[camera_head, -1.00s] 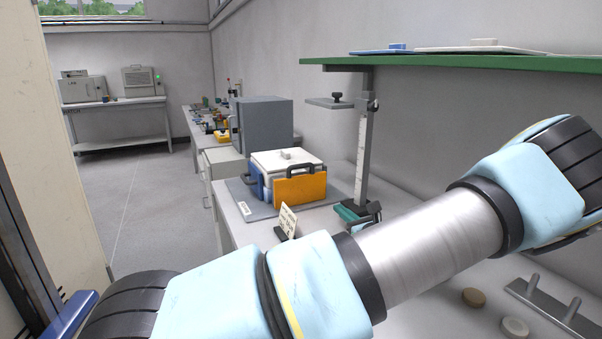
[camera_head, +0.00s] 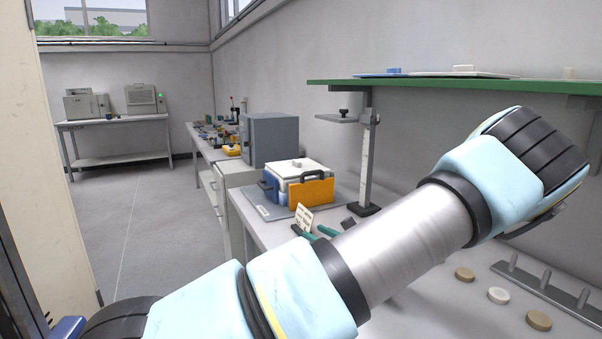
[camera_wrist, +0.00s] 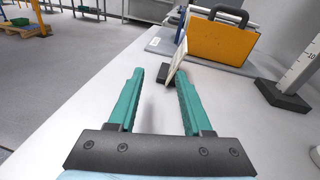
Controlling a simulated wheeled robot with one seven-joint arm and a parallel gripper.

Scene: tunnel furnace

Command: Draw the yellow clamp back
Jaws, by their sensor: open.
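The yellow clamp (camera_head: 311,192) is an orange-yellow plate with a black handle on top. It stands upright at the front of a white-topped box (camera_head: 303,169) with blue sides, on a grey base plate. In the wrist view the clamp (camera_wrist: 222,42) is ahead and to the right, its handle at the upper edge. My gripper (camera_wrist: 158,78) has green fingers, spread apart and empty, over the bare bench short of the clamp. In the head view the gripper (camera_head: 314,234) shows just past my arm, partly hidden by it.
A small sign card (camera_wrist: 177,62) on a dark foot stands close beyond the right finger, before the clamp. A ruler stand (camera_head: 367,160) rises to the right on a black base. A green-edged shelf (camera_head: 450,88) overhangs the bench. The bench is clear left of the card.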

